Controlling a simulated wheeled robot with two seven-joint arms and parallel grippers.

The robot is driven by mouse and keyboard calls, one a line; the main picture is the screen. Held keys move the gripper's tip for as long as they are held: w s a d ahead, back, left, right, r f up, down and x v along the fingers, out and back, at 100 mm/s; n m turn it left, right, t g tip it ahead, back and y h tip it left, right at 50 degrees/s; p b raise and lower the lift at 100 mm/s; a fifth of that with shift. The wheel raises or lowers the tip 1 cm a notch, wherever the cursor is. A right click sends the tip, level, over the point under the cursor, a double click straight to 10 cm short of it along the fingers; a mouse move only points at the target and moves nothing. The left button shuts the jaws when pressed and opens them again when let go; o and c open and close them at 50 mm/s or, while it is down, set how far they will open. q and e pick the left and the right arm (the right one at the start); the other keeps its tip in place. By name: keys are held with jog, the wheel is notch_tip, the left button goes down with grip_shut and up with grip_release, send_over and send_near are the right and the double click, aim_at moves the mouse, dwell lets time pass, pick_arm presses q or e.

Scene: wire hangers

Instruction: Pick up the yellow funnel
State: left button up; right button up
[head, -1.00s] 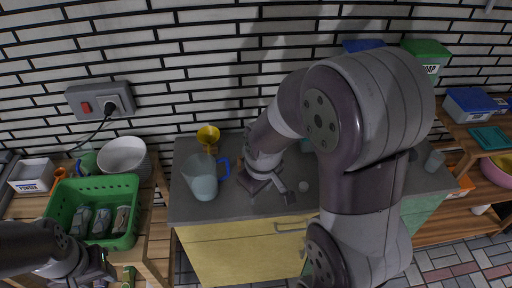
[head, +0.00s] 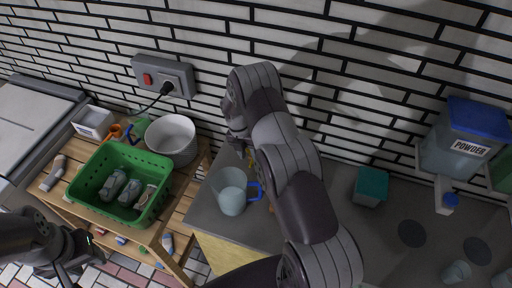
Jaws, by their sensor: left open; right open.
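The yellow funnel is mostly hidden behind my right arm and gripper; only a small yellow sliver (head: 251,158) shows behind the pitcher. My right gripper (head: 238,146) is open at the back of the grey counter, close to this sliver. Whether its fingers are around or beside the funnel cannot be told. My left gripper (head: 84,264) is open and empty at the lower left, in front of the wooden shelf.
A light blue pitcher (head: 231,198) with a blue handle stands on the counter (head: 219,232) in front of my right gripper. A teal box (head: 371,185) stands right of my arm.

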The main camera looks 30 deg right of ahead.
jog(key=shift+s+d+f+p, duration=0.1)
jog(key=shift+d+f+p, duration=0.15)
jog(key=shift+f, duration=0.3)
jog(key=shift+s+d+f+p, duration=0.15)
jog(key=shift+d+f, duration=0.15)
jog(key=shift+f, duration=0.25)
jog(key=f, duration=0.1)
jog(key=f+p, duration=0.1)
jog(key=shift+s+f, duration=0.3)
jog(key=shift+s, duration=0.1)
jog(key=shift+a+f, duration=0.1)
jog(key=shift+f, duration=0.4)
jog(key=shift+w, duration=0.1)
jog(key=shift+f, duration=0.1)
jog(key=c, duration=0.3)
jog(key=shift+d, duration=0.2)
grip_shut()
pick_arm(q)
jog(key=shift+s+d+r, duration=0.15)
jog(key=shift+r, duration=0.4)
jog(key=shift+s+d+r, duration=0.1)
jog(key=shift+r, duration=0.45)
pick_arm(e)
jog(key=shift+a, duration=0.1)
pick_arm(q)
jog(key=shift+w+f, duration=0.1)
pick_arm(e)
jog(key=shift+r, duration=0.2)
